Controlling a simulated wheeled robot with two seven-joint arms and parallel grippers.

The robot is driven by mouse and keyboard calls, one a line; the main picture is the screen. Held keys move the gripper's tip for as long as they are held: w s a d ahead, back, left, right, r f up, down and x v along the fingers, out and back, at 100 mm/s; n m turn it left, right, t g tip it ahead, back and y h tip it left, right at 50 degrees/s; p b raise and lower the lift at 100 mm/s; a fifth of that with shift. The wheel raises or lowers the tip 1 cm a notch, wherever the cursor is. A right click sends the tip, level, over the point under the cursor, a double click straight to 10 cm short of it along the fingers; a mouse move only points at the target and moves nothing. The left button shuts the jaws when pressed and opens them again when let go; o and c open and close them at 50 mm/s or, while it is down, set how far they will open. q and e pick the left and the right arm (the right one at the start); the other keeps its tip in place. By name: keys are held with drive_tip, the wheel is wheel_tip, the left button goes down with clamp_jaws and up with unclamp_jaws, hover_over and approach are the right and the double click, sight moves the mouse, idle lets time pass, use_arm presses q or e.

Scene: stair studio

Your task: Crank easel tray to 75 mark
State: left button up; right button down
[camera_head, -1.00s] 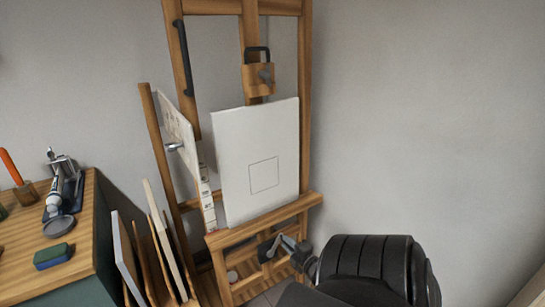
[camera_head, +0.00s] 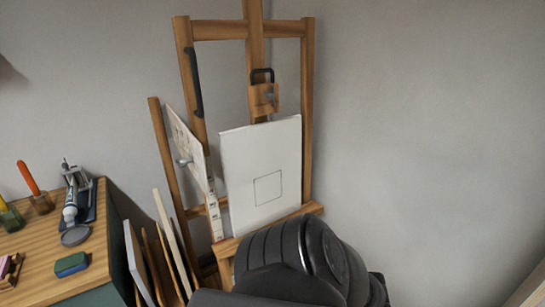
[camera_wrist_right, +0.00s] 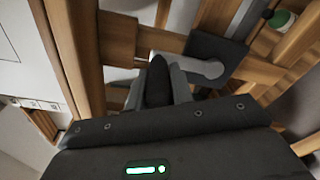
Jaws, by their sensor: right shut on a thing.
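The wooden easel (camera_head: 310,90) stands in the corner with a white canvas (camera_head: 240,165) bearing a drawn square. The canvas rests on the easel tray (camera_head: 313,208), a wooden ledge. A white scale strip (camera_head: 214,215) with small marks runs by the canvas's left edge; I cannot read its numbers. In the right wrist view, the grey crank arm (camera_wrist_right: 207,68) comes off a dark block on the easel. My right gripper (camera_wrist_right: 164,82) is shut on the crank's handle, which the fingers mostly hide. In the head view my dark right arm covers the crank. My left gripper is not in view.
A wooden-topped cabinet (camera_head: 50,243) at left carries a green-blue block (camera_head: 71,264), a paint tube and jars. Several upright panels (camera_head: 140,265) lean between it and the easel. A clamp (camera_head: 264,96) sits above the canvas. Bare wall lies to the right.

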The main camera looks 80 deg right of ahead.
idle(0.4)
drive_tip(key=c, duration=1.2)
unclamp_jaws()
drive_tip(key=v, duration=1.1)
